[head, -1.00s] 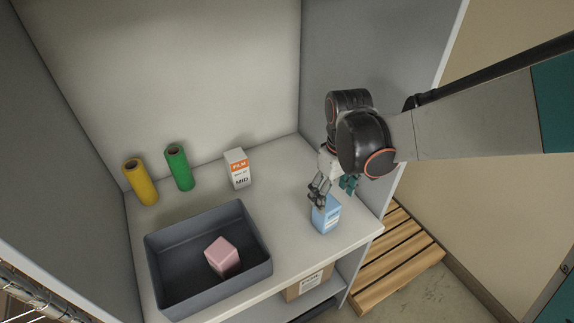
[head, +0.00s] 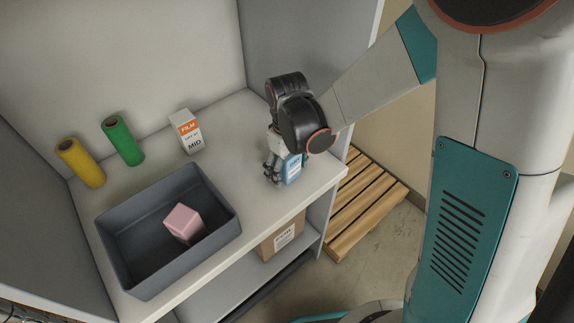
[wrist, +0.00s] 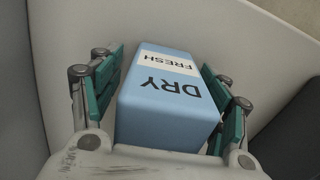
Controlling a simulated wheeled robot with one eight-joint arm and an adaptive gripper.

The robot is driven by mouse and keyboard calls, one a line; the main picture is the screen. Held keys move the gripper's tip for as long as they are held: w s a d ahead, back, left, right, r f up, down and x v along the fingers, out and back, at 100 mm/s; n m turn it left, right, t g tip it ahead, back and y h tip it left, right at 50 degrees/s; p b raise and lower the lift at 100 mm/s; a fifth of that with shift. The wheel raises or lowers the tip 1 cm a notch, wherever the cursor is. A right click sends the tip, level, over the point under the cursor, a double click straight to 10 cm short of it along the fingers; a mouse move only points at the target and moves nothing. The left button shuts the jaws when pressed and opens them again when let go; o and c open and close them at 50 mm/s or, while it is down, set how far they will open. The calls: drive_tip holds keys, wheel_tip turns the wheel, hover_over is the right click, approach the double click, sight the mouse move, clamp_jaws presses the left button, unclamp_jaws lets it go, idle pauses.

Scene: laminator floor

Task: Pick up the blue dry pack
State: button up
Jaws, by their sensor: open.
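The blue dry pack (head: 293,169) stands on the shelf top near its front right edge, partly hidden by my gripper in the head view. In the wrist view the pack (wrist: 165,95), labelled DRY FRESH, lies between the two teal finger pads. My gripper (head: 283,172) is lowered around the pack. In the wrist view the fingers of my gripper (wrist: 165,100) are open, one on each side, with a narrow gap at the left; contact at the right is hard to tell.
A dark grey bin (head: 122,262) holding a pink block (head: 183,223) sits left on the shelf top (head: 235,140). A white and orange film box (head: 187,132), green roll (head: 123,141) and yellow roll (head: 80,163) stand behind it. A cardboard box (head: 281,239) is below; a wooden pallet (head: 365,200) is right.

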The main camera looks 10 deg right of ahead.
drive_tip(key=shift+r, duration=0.1)
drive_tip(key=shift+c, duration=0.6)
drive_tip(key=c, duration=1.2)
drive_tip(key=shift+r, duration=0.1)
